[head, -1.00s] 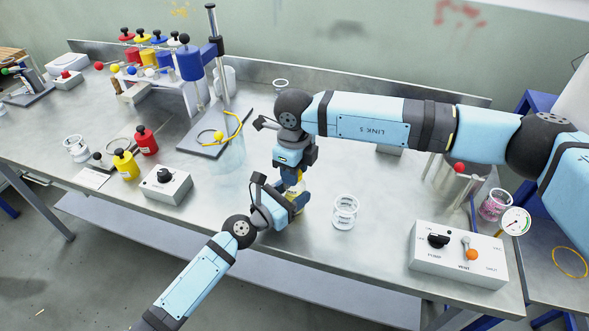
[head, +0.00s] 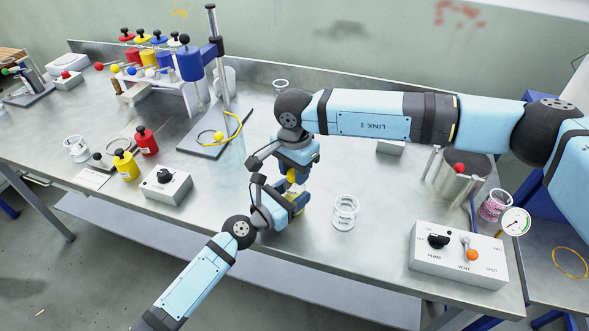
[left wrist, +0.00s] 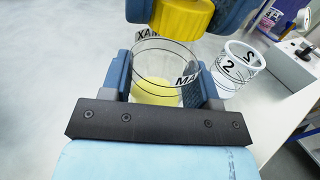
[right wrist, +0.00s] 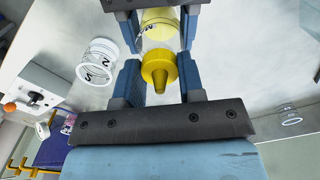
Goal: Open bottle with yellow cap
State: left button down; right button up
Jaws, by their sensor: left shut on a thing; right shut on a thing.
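A clear bottle (left wrist: 160,75) with black lettering and yellow liquid stands between the fingers of my left gripper (left wrist: 168,88), which is shut on its sides. The yellow cap (right wrist: 158,70) is held in my right gripper (right wrist: 160,78), shut around it from above. The cap has a tapered nozzle. In the left wrist view the cap (left wrist: 182,14) shows beyond the bottle's round rim; I cannot tell whether they touch. In the head view my right gripper (head: 294,172) is directly above my left gripper (head: 288,203), and the fingers hide most of the bottle.
A clear beaker (head: 345,213) stands just right of the grippers. A pump and vent control box (head: 457,258) is at the front right. Yellow and red bottles (head: 125,165) and a knob box (head: 166,186) stand to the left. A stand (head: 212,142) is behind.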

jog(key=shift+r, duration=0.15)
jog(key=shift+r, duration=1)
jog(key=shift+r, duration=2)
pick_arm(q)
jog(key=shift+c, duration=1.4)
grip_release()
